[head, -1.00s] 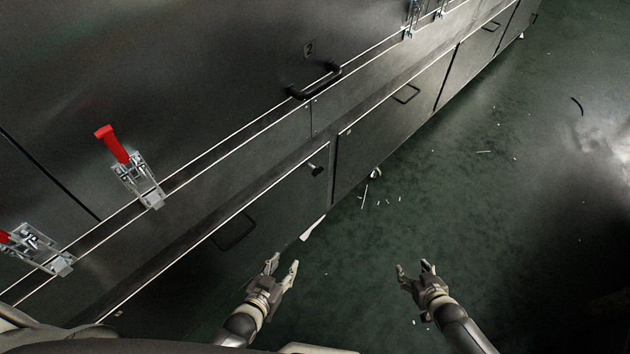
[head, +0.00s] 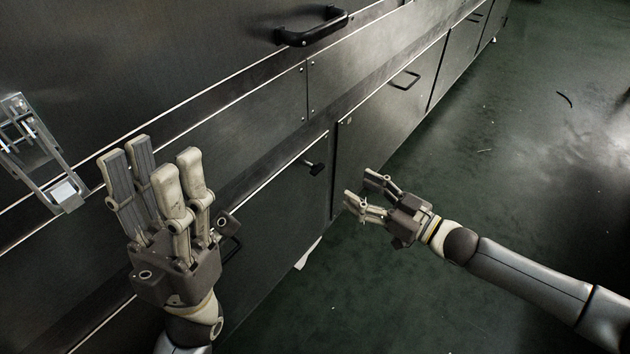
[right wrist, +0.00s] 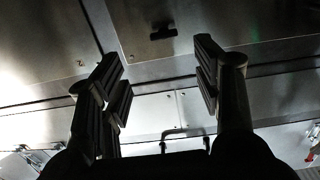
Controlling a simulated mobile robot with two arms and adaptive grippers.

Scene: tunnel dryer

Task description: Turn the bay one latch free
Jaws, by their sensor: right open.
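A small black T-shaped turn latch (head: 314,167) sits near the top right corner of the lower door (head: 280,205). In the right wrist view the black latch (right wrist: 163,33) shows near the top, ahead of the fingers. My right gripper (head: 362,192) is open and empty, to the right of and a little below the latch in the head view, apart from it. Its open fingers also frame the right wrist view (right wrist: 163,75). My left gripper (head: 153,165) is open and empty in front of the panels at the left, its fingers pointing up.
A metal toggle clamp (head: 40,155) stands at the left edge, close to my left gripper. A thick black handle (head: 312,27) sticks out of the upper panel. A thin pull handle (head: 404,80) is on the neighbouring lower door. The green floor (head: 500,200) at right is largely clear.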

